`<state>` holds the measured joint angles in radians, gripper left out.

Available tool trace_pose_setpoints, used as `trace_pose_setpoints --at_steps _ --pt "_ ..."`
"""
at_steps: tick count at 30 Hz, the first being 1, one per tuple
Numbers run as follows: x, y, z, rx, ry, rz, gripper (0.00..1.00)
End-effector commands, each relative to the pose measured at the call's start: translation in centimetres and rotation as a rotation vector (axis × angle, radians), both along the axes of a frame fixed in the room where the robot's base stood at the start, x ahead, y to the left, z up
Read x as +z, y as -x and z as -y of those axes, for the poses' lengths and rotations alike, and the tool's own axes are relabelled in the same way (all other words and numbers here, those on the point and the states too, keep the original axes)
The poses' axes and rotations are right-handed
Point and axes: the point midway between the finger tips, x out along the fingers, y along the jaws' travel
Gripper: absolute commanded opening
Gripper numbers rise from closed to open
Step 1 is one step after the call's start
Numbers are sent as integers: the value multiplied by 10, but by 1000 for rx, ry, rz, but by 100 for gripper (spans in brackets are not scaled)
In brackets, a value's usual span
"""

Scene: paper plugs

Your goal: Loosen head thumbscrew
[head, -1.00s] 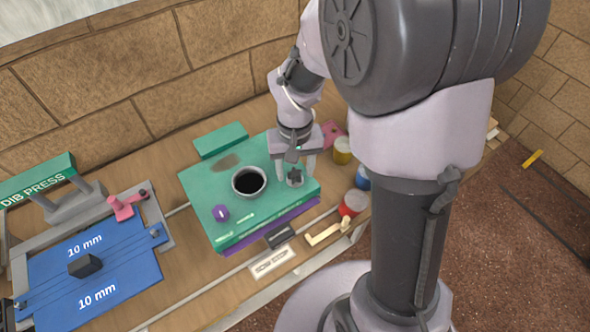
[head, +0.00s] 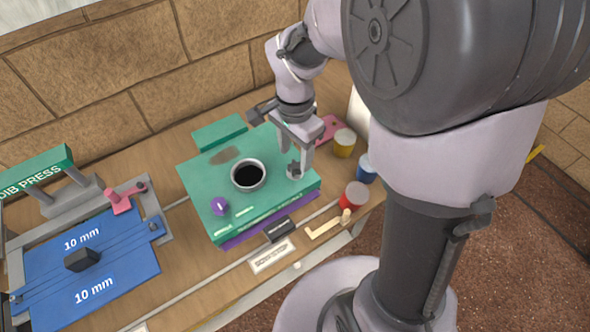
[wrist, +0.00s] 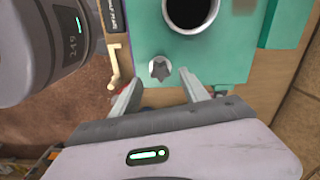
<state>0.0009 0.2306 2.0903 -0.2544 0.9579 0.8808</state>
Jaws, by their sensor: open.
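The head thumbscrew is a small grey star-shaped knob (head: 293,172) near the right corner of the green press head (head: 262,208). It also shows in the wrist view (wrist: 160,69), set in a pale round collar on the green top. My gripper (head: 296,163) is over that corner, pointing down. In the wrist view my gripper (wrist: 161,84) has its two fingers spread apart, one on each side of the knob's line, with a gap to it. Nothing is held. I cannot tell the exact fingertip height against the knob.
A dark round opening (head: 248,175) with a pale rim and a purple knob (head: 219,206) share the green top. Red (head: 354,196), blue (head: 366,168) and yellow (head: 344,143) pots stand at the right. A cream lever (head: 328,226) lies in front. The blue press bed (head: 120,262) is left.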

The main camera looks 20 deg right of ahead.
Motion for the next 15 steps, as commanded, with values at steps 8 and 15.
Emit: trace_pose_setpoints --at_steps 8,15 --pt "2 0 0 -71 0 1 53" --pt "-6 0 0 -69 0 0 53"
